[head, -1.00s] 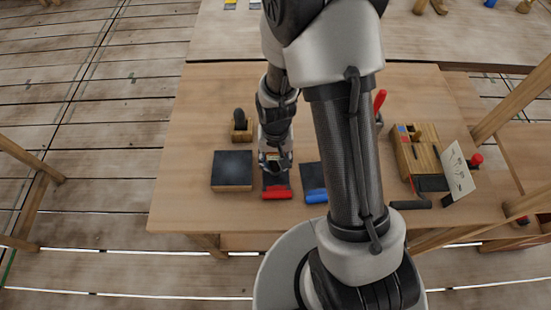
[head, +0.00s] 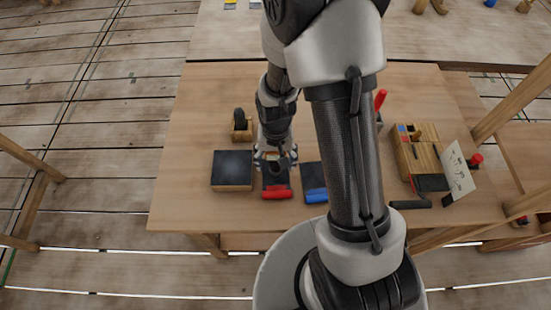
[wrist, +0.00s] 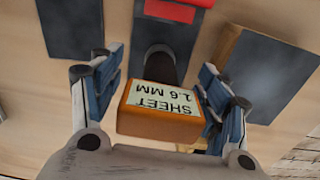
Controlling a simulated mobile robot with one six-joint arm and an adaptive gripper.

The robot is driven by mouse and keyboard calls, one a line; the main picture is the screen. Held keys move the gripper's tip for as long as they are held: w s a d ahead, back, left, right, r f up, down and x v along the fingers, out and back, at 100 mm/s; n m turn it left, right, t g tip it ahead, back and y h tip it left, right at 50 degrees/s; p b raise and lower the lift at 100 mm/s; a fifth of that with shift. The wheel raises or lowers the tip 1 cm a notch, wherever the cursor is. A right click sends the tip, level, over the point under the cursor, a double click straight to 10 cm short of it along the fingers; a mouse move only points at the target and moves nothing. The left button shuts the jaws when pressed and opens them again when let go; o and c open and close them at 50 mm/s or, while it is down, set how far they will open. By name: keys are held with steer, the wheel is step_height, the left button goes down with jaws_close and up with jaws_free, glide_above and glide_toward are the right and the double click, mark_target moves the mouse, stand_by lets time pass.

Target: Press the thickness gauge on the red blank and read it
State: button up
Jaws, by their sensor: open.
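The red blank (head: 277,183) is a dark plate with a red front edge, lying near the table's front; it also shows in the wrist view (wrist: 167,35). The thickness gauge (wrist: 160,122) has an orange body, a dark stem and a pale label that reads "SHEET 1.6 MM", upside down in the wrist view. Its stem points down to the red blank; the contact itself is hard to make out. My gripper (wrist: 160,90) is open, with one finger on each side of the gauge body and visible gaps. In the head view my gripper (head: 275,160) is over the blank's rear part.
A blue-edged dark plate (head: 315,183) lies to the right, and a dark-topped wooden block (head: 232,168) to the left. A small wooden block with a dark knob (head: 241,128) stands behind. A wooden box (head: 418,155) and a white card (head: 457,172) stand at the right.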

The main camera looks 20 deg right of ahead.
step_height(320, 180, up, 12)
steer(key=shift+f, duration=0.1)
stand_by(0.4)
